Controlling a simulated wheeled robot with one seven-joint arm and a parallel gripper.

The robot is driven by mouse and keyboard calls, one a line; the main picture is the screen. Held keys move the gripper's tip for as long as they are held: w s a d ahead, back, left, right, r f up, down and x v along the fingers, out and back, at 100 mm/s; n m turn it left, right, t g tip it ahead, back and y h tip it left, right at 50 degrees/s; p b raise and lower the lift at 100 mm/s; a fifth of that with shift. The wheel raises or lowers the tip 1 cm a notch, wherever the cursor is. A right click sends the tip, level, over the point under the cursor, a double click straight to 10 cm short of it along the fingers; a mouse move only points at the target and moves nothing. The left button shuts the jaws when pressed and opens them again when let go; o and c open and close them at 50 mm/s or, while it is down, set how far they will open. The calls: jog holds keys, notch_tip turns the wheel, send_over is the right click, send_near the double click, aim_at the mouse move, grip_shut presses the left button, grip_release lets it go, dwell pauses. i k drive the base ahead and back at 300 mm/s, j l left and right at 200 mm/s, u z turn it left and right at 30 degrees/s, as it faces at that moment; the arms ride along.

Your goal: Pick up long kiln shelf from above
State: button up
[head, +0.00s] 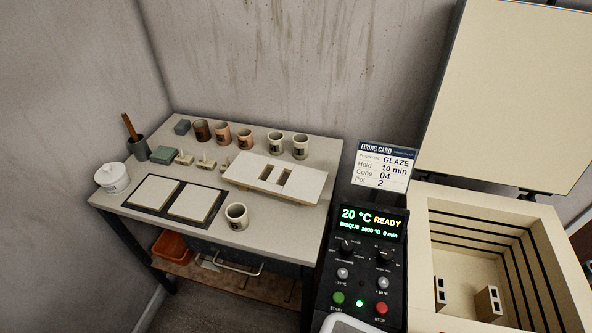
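The long kiln shelf looks to be the pale, flat rectangular board (305,183) on the right part of the worktable in the head view. It has two rectangular slots near its middle. It lies flat and slightly angled, its front edge raised a little above the tabletop. Nothing rests on top of it. My gripper is not in view, so whether it is open or shut is hidden.
Several cups stand behind the board; one pale cup (237,217) stands in front. Two square plates lie on a dark mat (134,208) at left. The open kiln (450,215), control panel (360,260) and firing card (384,165) stand to the right.

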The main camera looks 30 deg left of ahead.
aim_at(305, 185)
jog(key=k+j+u, duration=0.2)
jog(key=j+u, duration=0.15)
jog(key=u, duration=0.15)
jog(key=k+j+u, duration=0.15)
jog(key=j+u, duration=0.3)
